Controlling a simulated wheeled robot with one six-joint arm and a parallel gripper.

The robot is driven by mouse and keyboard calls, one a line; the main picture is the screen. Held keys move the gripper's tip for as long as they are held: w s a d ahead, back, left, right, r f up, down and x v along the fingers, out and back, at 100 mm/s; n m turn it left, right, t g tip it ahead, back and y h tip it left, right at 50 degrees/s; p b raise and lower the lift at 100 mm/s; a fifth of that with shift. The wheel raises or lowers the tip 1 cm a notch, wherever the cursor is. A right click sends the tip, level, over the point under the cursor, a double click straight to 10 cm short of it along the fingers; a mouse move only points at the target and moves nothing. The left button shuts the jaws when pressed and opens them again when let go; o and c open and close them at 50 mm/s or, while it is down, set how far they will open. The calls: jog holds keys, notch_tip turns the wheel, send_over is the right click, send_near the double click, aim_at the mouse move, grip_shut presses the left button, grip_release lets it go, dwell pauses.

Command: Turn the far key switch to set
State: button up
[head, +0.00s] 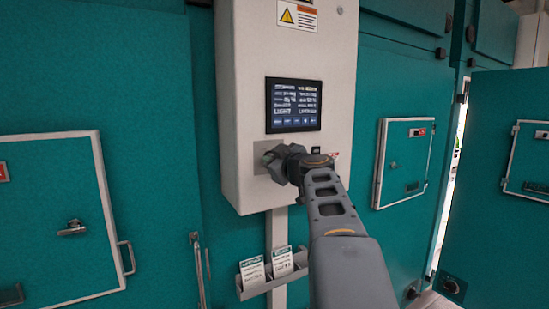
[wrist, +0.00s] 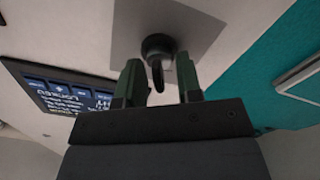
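A dark round key switch (wrist: 157,45) with a short black key (wrist: 158,76) sits on a grey metal plate (wrist: 190,20) in the wrist view. My gripper (wrist: 160,78) has its two dark green fingers apart, one on each side of the key, with visible gaps between. In the head view my gripper (head: 271,163) is at the grey plate (head: 259,148) below the screen and hides the switch. Which setting the key points to cannot be read.
The plate is on a white control box (head: 246,60) with a lit screen (head: 294,105) just above. A holder (head: 262,285) with leaflets hangs below. Teal chamber walls and small doors (head: 405,160) stand on both sides. My arm covers the box's lower right.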

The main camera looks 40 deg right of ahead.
jog(key=shift+c, duration=0.2)
jog(key=c, duration=0.5)
jog(key=shift+f, duration=0.1)
jog(key=shift+c, duration=0.2)
jog(key=shift+b, duration=0.4)
jog(key=shift+f+m+b, duration=0.15)
jog(key=shift+m+b, duration=0.9)
jog(key=shift+m, duration=0.15)
jog(key=m+b, duration=0.2)
jog(key=shift+d+m, duration=0.15)
jog(key=shift+m, duration=0.15)
jog(key=m+b, duration=0.1)
jog(key=m, duration=0.2)
jog(key=shift+d+m+b, duration=0.15)
jog(key=shift+m+b, duration=0.45)
jog(key=shift+m, duration=1.3)
